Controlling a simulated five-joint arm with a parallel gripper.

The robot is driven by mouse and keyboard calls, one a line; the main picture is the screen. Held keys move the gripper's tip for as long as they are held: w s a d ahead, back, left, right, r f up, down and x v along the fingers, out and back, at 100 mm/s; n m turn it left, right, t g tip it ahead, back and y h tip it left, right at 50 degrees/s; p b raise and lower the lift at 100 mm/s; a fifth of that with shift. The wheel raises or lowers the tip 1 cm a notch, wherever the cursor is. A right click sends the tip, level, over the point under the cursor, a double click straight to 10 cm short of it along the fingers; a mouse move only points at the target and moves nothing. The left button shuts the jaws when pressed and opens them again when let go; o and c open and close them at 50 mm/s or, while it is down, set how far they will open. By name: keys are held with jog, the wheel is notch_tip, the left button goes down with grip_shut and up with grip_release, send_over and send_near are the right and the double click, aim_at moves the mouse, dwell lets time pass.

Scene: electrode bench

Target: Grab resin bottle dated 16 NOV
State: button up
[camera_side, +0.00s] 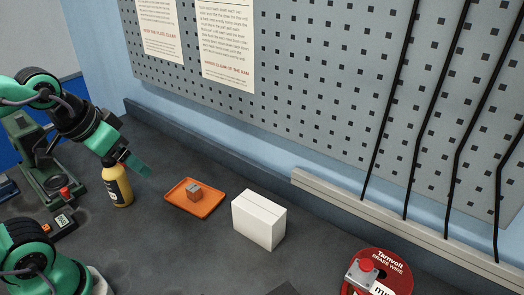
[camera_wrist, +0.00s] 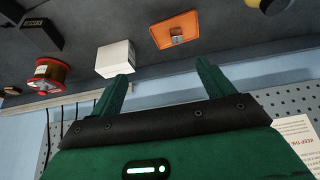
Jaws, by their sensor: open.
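At the top right of the wrist view, a dark rounded shape with a bit of yellow (camera_wrist: 253,3) shows cut off, probably the same bottle. My gripper (camera_side: 137,165) hangs just above and right of the bottle in the side view, overlapping its top; whether they touch cannot be told. In the wrist view my gripper (camera_wrist: 162,68) is open, with nothing between its fingers.
An orange tray (camera_side: 178,203) with a small grey-brown block (camera_side: 194,192) lies right of the bottle. A white box (camera_side: 258,222) and red wire spool (camera_side: 397,262) lie farther right. A green machine (camera_side: 33,158) stands left. A pegboard wall (camera_side: 300,70) with black rods closes the back.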

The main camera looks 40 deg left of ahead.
jog(key=w+a+f+n+g+y, duration=0.1)
jog(key=w+a+f+n+g, duration=0.2)
jog(key=a, duration=0.7)
jog(key=n+g+h, duration=0.1)
jog(key=n+g, duration=0.1)
jog(key=g, duration=0.1)
send_over(111, 166)
jog(key=a, duration=0.2)
jog(key=f, duration=0.4)
jog(key=shift+w, duration=0.35)
jog(key=shift+a, duration=0.1)
jog(key=shift+f, duration=0.1)
jog(key=shift+f, duration=1.2)
jog(key=shift+f, duration=0.1)
jog(key=shift+d+f, duration=0.2)
jog(key=shift+f, duration=2.3)
jog(key=shift+c, duration=0.4)
